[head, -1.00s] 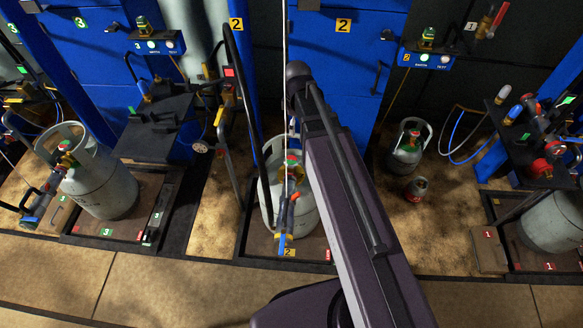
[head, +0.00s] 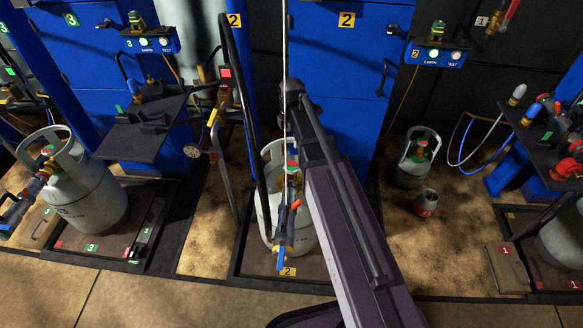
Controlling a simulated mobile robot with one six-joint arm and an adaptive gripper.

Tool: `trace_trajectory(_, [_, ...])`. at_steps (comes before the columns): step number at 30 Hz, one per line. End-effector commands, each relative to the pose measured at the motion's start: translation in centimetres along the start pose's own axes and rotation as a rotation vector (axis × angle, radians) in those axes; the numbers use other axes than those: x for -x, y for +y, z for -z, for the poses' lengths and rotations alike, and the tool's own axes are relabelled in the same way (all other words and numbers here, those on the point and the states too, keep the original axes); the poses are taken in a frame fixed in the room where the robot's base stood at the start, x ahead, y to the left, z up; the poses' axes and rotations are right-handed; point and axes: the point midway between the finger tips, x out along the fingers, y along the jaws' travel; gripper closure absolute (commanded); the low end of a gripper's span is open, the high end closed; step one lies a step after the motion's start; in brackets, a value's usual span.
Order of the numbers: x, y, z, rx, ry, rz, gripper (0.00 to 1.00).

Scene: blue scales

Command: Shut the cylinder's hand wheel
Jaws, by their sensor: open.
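A grey gas cylinder (head: 264,212) with a collar handle stands upright on scale 2 (head: 245,262), just left of my arm. A filling fitting with an orange and blue lever (head: 281,256) hangs in front of it. A little red and green shows at its valve (head: 292,168). The hand wheel itself cannot be made out clearly, being partly covered by the fitting, a hanging line and my arm. My arm rises across the middle of the head view, and its far end is hidden. My gripper is not visible.
Another grey cylinder (head: 88,205) stands on scale 3 at the left. A grey cylinder (head: 410,168) and a small red-and-grey canister (head: 426,204) stand on the floor right of my arm. A dark shelf (head: 140,140) juts out at left. Scale 1 (head: 550,262) is at the right.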

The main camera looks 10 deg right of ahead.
Motion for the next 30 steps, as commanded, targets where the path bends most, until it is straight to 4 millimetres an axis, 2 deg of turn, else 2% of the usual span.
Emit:
trace_trajectory(14, [-0.5,0.0,-0.1,-0.003,0.000,0.000,0.00])
trace_trajectory(30, [-4.3,0.0,-0.1,-0.004,0.000,0.000,0.00])
